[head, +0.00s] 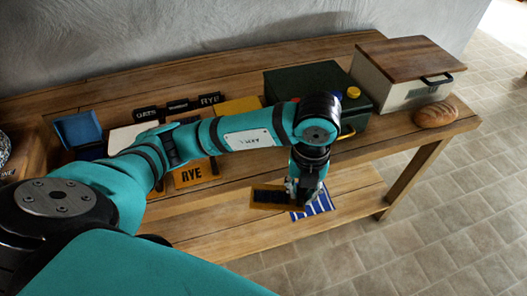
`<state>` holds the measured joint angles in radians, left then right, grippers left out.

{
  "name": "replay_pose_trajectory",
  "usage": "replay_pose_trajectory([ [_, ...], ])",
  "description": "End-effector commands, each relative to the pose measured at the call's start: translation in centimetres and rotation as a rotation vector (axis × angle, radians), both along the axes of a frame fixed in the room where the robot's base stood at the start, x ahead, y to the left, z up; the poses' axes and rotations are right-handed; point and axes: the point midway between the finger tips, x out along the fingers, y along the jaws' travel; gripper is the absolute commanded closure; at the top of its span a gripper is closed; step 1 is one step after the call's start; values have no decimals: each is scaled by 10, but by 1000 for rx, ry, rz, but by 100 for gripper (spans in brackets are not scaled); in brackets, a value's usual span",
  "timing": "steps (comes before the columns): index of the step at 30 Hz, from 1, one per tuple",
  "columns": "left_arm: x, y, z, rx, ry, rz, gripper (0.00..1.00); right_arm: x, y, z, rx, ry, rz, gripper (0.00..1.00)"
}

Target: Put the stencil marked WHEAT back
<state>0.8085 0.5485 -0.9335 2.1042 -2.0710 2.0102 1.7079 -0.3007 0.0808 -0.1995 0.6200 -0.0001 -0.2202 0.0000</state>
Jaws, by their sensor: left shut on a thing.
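My left gripper (291,194) is shut on an orange-brown stencil plate (262,206) with a dark band, held out past the front of the table. I cannot read any mark on it. On the table, an orange stencil marked RYE (191,176) lies partly under my left arm. Behind it stand several black label plates: one seems to read OATS (146,113), the middle one (178,106) is too small to read, and one reads RYE (210,99). A cream panel (122,138) and a yellow-orange panel (238,106) lie before them, partly covered by my arm. My right gripper is not in view.
The wooden table (100,92) stands against a grey wall, with a lower shelf (235,238). A blue-striped cloth (318,204) shows beneath the gripper. A dark green box (295,77), a wooden-lidded bin (405,75) and a loaf (436,114) are at right; a blue box (78,130) is left.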

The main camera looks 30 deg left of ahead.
Motion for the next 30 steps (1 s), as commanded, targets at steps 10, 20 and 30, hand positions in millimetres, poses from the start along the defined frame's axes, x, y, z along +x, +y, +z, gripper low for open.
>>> replay_pose_trajectory([
  [10,54,77,-5,5,1,6,100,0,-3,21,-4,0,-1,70],
  [20,84,116,-12,1,0,-2,100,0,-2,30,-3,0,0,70],
  [30,85,117,-46,1,2,-3,100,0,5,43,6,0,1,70],
])
